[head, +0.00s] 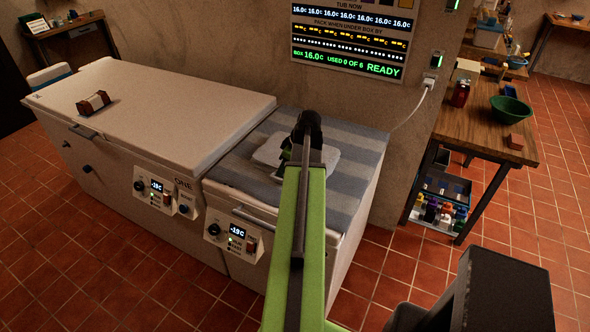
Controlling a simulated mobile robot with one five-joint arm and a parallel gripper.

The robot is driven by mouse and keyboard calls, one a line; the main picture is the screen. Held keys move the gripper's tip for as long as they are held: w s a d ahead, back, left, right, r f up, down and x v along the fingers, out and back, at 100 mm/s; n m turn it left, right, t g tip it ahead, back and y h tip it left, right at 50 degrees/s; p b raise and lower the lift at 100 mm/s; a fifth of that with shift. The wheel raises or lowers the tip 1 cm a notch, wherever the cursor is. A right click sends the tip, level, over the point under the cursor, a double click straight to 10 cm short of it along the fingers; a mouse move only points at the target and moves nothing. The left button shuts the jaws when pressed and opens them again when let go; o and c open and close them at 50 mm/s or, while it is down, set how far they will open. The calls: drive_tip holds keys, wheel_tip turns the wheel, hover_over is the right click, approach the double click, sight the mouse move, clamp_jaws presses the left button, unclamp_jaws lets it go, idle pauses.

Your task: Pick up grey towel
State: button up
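A light grey, flat, rounded piece (267,152), which looks like a folded towel, lies on a blue-grey striped cloth (352,143). The cloth covers the lid of the smaller right-hand chest freezer (357,222). My green arm reaches up the picture over this freezer. My gripper (303,135) is dark and sits over or at the middle of the light grey piece. The arm hides the middle of the piece and most of the fingers. I cannot tell whether the fingers touch it or are open.
A larger white chest freezer (170,105) stands to the left, with a small brown-and-white item (93,102) on its lid. A wooden table (477,128) with a green bowl (510,110) stands at the right. A white cable (413,112) runs from a wall socket. Tiled floor is clear in front.

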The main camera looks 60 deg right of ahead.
sight(279, 178)
drive_tip(key=shift+b+x, duration=0.35)
drive_tip(key=shift+x, duration=0.8)
drive_tip(key=b+x, duration=0.5)
drive_tip(key=shift+d+f, duration=0.2)
drive_tip(key=shift+r, duration=0.2)
clamp_jaws()
